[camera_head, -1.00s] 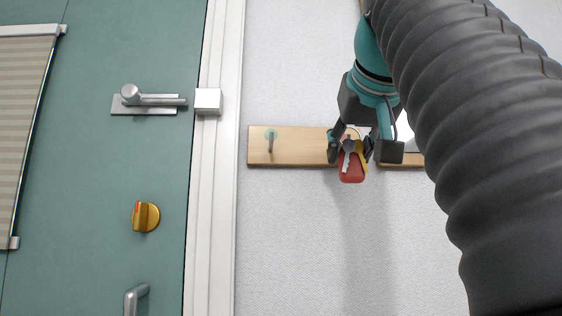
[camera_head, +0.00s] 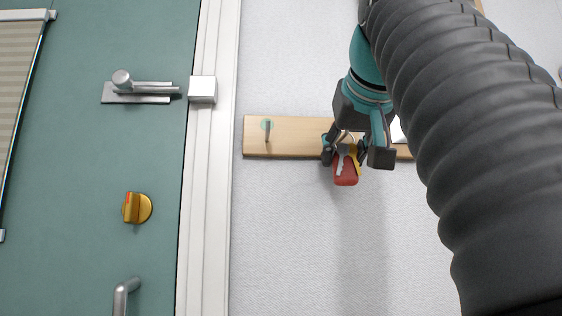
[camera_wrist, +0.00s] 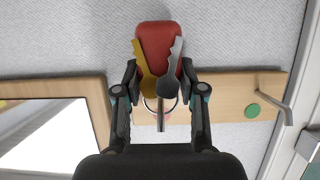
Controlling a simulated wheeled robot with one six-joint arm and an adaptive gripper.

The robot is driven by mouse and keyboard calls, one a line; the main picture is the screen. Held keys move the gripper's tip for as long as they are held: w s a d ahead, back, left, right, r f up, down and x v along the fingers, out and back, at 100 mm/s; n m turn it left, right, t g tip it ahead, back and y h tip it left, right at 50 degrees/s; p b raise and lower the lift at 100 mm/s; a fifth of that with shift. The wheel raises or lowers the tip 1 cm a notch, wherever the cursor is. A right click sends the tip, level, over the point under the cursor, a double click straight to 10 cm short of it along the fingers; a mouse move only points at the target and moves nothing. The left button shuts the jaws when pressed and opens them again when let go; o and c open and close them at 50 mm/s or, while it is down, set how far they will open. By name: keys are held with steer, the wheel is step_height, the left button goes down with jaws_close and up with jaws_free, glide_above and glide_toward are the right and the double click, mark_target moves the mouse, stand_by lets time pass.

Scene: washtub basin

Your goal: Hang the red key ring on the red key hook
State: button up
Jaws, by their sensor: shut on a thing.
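The red key ring has a red tag (camera_head: 345,173), a gold key, a silver key and a metal loop. The tag (camera_wrist: 158,38) also shows in the wrist view. My gripper (camera_head: 343,146) is shut on the key ring near its loop, in front of the wooden hook board (camera_head: 300,136). In the wrist view, a grey peg (camera_wrist: 160,121) shows between my fingers at the loop, with a faint pinkish patch behind it. I cannot tell whether the loop is around the peg. The red hook's base is mostly hidden.
A hook with a green disc (camera_head: 267,126) is on the board's left part, and to the right in the wrist view (camera_wrist: 253,110). A framed panel (camera_wrist: 45,135) stands beside the board. The teal door (camera_head: 80,220) with handles is at left.

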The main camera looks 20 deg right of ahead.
stand_by(0.3)
steer(key=o, duration=1.2)
